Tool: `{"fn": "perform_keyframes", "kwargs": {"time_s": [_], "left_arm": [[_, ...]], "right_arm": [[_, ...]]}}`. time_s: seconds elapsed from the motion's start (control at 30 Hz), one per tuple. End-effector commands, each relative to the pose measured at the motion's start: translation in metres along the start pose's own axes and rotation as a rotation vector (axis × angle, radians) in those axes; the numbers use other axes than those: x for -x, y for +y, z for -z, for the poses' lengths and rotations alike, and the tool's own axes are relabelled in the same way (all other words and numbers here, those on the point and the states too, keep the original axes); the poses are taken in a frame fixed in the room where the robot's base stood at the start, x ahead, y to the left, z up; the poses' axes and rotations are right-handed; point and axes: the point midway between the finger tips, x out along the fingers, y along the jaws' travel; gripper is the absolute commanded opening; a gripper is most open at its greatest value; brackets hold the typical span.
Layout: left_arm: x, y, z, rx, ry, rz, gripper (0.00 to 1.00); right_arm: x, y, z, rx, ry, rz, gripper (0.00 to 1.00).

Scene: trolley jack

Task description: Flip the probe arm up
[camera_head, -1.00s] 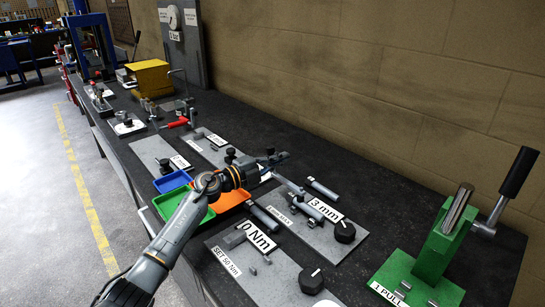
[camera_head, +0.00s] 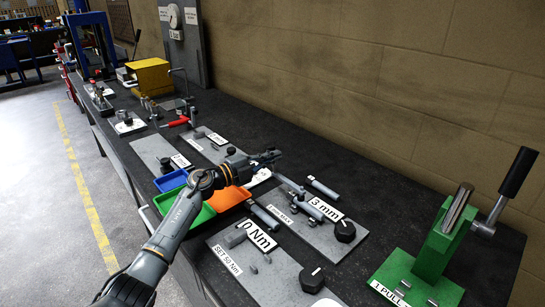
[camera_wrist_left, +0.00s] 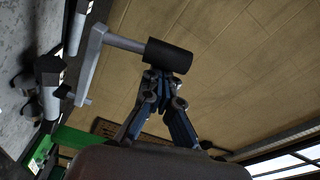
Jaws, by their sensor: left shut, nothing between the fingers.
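The probe arm (camera_head: 289,183) is a grey bar on the grey plate marked 3 mm, sloping up toward my left gripper (camera_head: 271,156). In the left wrist view, what looks like the same arm (camera_wrist_left: 92,58) carries a side rod with a black cylindrical grip (camera_wrist_left: 168,56). My left gripper (camera_wrist_left: 158,78) is shut and empty. Its fingertips overlap the lower edge of the grip in that view; I cannot tell whether they touch it. In the head view the gripper is above the plate's far left end, and the grip is not clearly seen. My right gripper is not in view.
A black knob (camera_head: 345,231) and a 3 mm sign (camera_head: 325,209) are on the plate. A green press (camera_head: 443,240) with a lever stands at right. Green (camera_head: 198,219), orange (camera_head: 229,198) and blue trays lie beside my left arm. The wall runs behind the bench.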

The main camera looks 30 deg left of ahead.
Motion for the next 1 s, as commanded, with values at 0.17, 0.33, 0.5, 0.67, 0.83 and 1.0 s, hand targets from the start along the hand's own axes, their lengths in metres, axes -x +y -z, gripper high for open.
{"fn": "perform_keyframes", "kwargs": {"time_s": [0.17, 0.33, 0.5, 0.67, 0.83, 1.0], "left_arm": [[0.001, -0.002, -0.003, 0.025, -0.004, 0.006, 0.0], [0.002, -0.003, -0.006, 0.054, -0.006, 0.01, 0.0], [0.002, -0.005, -0.01, 0.104, -0.008, 0.018, 0.0], [0.003, -0.006, -0.017, 0.195, -0.009, 0.029, 0.0], [0.005, -0.006, -0.028, 0.343, -0.009, 0.05, 0.0], [0.006, -0.004, -0.04, 0.502, -0.007, 0.073, 0.0]], "right_arm": [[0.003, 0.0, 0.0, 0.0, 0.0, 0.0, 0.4], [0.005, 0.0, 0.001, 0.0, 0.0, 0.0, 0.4], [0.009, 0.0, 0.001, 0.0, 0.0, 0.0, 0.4], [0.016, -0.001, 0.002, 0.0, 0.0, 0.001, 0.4], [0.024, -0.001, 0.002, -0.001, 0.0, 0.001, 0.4], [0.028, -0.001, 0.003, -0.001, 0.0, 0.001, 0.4]]}}
